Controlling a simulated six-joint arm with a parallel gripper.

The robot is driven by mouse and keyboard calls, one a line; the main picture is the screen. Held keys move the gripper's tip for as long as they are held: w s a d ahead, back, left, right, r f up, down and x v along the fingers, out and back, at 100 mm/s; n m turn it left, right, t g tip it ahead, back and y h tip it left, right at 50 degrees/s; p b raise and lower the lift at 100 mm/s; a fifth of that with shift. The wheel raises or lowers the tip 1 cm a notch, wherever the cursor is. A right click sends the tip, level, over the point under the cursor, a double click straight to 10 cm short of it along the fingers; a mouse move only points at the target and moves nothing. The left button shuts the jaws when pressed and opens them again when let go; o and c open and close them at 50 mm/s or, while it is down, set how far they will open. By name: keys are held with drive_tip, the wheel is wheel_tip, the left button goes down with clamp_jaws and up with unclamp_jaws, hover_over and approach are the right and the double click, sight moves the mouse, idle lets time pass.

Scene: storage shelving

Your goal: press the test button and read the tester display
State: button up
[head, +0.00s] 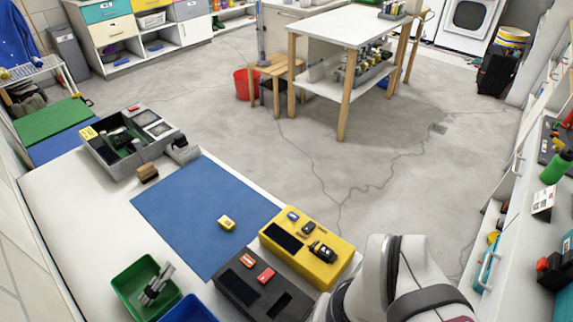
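No part in view can be surely told as the tester, its test button or a lit display. A yellow box (331,270) on the near bench has a dark rectangular panel (286,236) and small blue and black parts on top. A dark grey box (233,288) beside it has an orange-red block (248,261), a red block (266,275) and dark recesses. A grey compartmented unit (104,150) at the bench's far end has pale square panels and a small red part. No readable text shows. My arm is at the bottom right; my gripper is out of view.
A blue mat (180,208) holds a small yellow block (227,222). A green bin (130,287) holds grey cylindrical items; a blue bin (186,312) is beside it. A brown block (148,172) lies near the grey unit. The mat is mostly clear.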

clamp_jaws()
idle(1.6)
